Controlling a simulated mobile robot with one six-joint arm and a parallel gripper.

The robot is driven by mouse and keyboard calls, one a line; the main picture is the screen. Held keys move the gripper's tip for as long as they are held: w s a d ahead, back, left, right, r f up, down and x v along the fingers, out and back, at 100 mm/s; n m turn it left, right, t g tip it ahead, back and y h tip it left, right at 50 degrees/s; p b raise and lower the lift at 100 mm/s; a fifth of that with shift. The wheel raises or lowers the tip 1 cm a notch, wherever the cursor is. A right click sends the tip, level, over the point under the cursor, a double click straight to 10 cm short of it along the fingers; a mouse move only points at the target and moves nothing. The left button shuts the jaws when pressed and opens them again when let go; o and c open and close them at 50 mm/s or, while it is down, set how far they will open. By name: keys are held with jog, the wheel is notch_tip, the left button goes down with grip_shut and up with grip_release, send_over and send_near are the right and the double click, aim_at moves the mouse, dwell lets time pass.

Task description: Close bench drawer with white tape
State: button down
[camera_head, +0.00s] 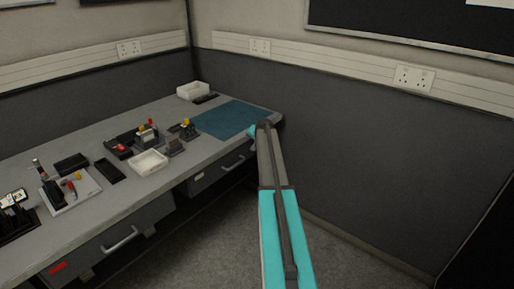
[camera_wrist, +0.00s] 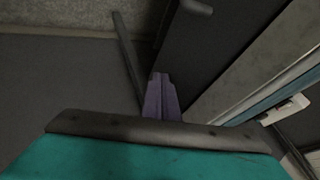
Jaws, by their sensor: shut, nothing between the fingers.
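The bench drawer with white tape (camera_head: 220,172) is the far one under the bench, with a pale tape patch (camera_head: 199,177) at its left and a bar handle (camera_head: 233,162). I cannot tell how far it stands out. My gripper (camera_wrist: 161,78) shows in the wrist view as narrow purple-grey fingers, shut and empty. It is beside a dark panel (camera_wrist: 215,40), which may be the drawer front; contact is unclear. In the head view my arm reaches to the bench's right end, and the fingers cannot be made out there.
A nearer drawer (camera_head: 105,245) carries red tape. The bench top (camera_head: 125,188) holds a teal mat (camera_head: 232,119), a white bin (camera_head: 193,91), a white tray (camera_head: 148,162) and several small tools. A dark wall (camera_head: 360,170) stands behind my arm. The floor (camera_head: 200,250) before the bench looks clear.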

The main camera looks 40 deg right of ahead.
jog(key=s+a+r, duration=0.2)
jog(key=s+r, duration=0.6)
jog(key=s, duration=0.1)
jog(key=shift+b, duration=0.35)
jog(key=shift+a+f, duration=0.1)
